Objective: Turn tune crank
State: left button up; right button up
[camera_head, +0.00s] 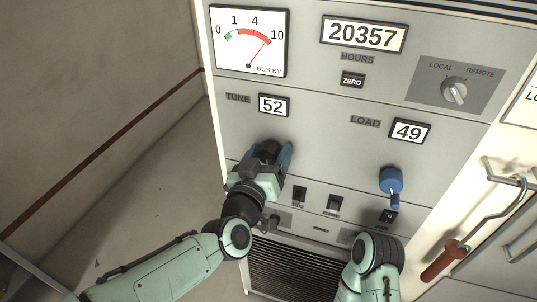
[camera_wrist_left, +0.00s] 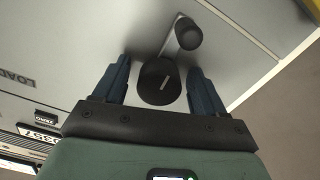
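The tune crank (camera_wrist_left: 188,33) shows in the left wrist view as two black round parts joined by a pale metal arm. The nearer, larger part has a white line on its face. My left gripper (camera_wrist_left: 158,88) is open, with a blue finger on each side of that part and small visible gaps. In the head view the left gripper (camera_head: 269,153) is at the panel below the TUNE display (camera_head: 273,105), which reads 52, and mostly hides the crank. My right arm shows at the bottom, but its gripper does not.
A blue load crank (camera_head: 391,181) sits to the right, below the LOAD display (camera_head: 410,131) reading 49. Small black switches (camera_head: 299,193) are just right of my left gripper. A red handle (camera_head: 444,262) sticks out at the right. The floor left of the cabinet is clear.

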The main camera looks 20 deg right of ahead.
pick_arm(q)
jog(key=b+v, duration=0.1)
jog(key=v, duration=1.2)
jog(key=shift+s, duration=0.2)
jog(key=shift+a, duration=0.15)
